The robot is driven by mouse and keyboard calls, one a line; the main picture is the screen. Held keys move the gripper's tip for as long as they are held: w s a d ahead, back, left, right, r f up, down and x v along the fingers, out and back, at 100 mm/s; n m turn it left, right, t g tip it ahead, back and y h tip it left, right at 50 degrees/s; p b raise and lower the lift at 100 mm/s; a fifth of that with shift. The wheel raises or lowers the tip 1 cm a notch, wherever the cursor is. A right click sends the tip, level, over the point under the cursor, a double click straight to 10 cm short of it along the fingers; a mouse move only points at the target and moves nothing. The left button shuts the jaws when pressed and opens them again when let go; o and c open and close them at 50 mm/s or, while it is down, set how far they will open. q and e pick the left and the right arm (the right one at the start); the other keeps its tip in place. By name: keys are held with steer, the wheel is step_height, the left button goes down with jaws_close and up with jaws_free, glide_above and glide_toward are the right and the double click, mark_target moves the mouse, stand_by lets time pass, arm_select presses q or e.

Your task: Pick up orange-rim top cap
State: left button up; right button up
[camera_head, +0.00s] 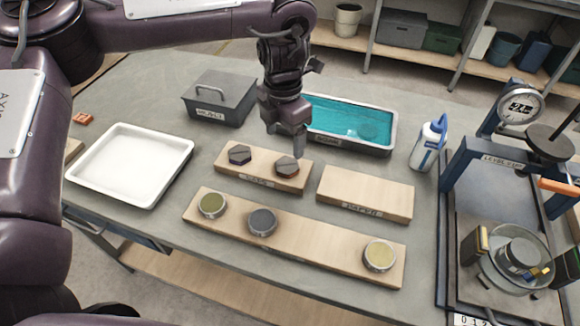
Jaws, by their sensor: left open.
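The orange-rim top cap (287,167) is dark and faceted with a thin orange edge. It lies on the right part of a small wooden board (262,181) in the middle of the table. A similar dark cap (239,154) with a bluish edge lies to its left on the same board. My left gripper (286,146) points down just above the orange-rim cap, open, with nothing seen between its fingers. One fingertip comes close to the cap in the picture; I cannot tell if they touch. My right gripper is not in view.
A long front board (325,246) holds three round jars. An empty board (365,194) is at right. A white tray (130,165), grey lidded box (220,97), teal-filled basin (350,122), blue-white bottle (429,145) and press with gauge (520,107) surround them.

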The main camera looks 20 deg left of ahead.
mark_target(289, 164)
arm_select(q)
steer(key=f, duration=0.3)
steer(key=shift+w, duration=0.3)
steer(key=shift+s+d+f, duration=0.1)
steer(key=shift+f, duration=0.25)
steer(key=f, duration=0.4)
steer(key=shift+w+d+f, duration=0.2)
steer(key=shift+w+f, duration=0.1)
steer(key=shift+f, duration=0.05)
steer(key=c, duration=1.3)
steer(key=shift+o, duration=0.2)
steer(key=shift+r, duration=0.1)
